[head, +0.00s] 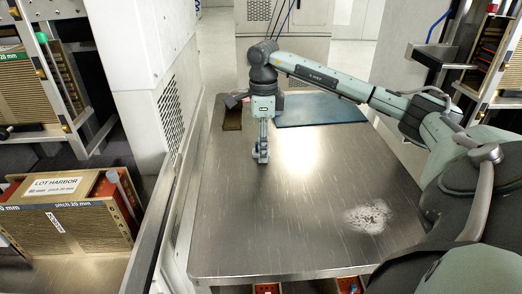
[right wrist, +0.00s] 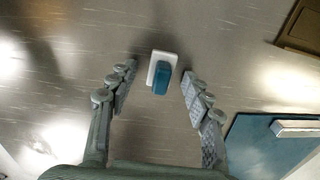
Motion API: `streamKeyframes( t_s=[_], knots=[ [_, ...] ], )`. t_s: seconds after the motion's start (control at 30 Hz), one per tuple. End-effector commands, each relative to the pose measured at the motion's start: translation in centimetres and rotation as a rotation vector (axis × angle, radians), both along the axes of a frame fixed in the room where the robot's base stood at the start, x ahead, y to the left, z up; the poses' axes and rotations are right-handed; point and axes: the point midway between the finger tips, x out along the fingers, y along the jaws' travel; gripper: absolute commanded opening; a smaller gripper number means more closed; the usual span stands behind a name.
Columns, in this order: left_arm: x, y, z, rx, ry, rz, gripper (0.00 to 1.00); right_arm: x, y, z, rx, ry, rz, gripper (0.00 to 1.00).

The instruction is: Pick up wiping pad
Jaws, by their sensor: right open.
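The wiping pad (right wrist: 162,76), a small block with a white base and a blue top, lies on the steel table in the right wrist view. My right gripper (right wrist: 158,88) is open, with one finger to each side of the pad and a gap on both sides. In the head view my right gripper (head: 261,154) points down over the middle left of the table (head: 270,230). I cannot make out the pad there; the gripper seems to hide it. My left gripper is not in view.
A blue mat (head: 320,110) lies at the table's back right, with a pale bar (right wrist: 297,128) on it in the wrist view. A brown tray (head: 232,117) is at the back left. A pale speckled patch (head: 368,216) marks the front right. The front middle is clear.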

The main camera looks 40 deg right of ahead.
Motion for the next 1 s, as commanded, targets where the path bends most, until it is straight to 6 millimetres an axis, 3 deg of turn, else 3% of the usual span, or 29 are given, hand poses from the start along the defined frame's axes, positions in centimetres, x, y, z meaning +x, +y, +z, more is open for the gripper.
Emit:
streamKeyframes(
  t_s=[0.07,0.43,0.77,1.0],
  knots=[
    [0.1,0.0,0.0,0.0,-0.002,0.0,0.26,0.0,0.0,0.0,0.0,0.0,0.0,0.5],
    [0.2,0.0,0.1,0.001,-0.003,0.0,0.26,0.0,0.0,0.1,0.001,-0.001,0.0,0.06],
    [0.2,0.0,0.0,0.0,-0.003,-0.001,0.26,0.1,0.0,0.5,0.001,-0.002,0.0,0.05],
    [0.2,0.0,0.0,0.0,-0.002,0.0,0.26,0.1,0.0,3.2,0.001,-0.005,-0.001,0.05]
  ],
)
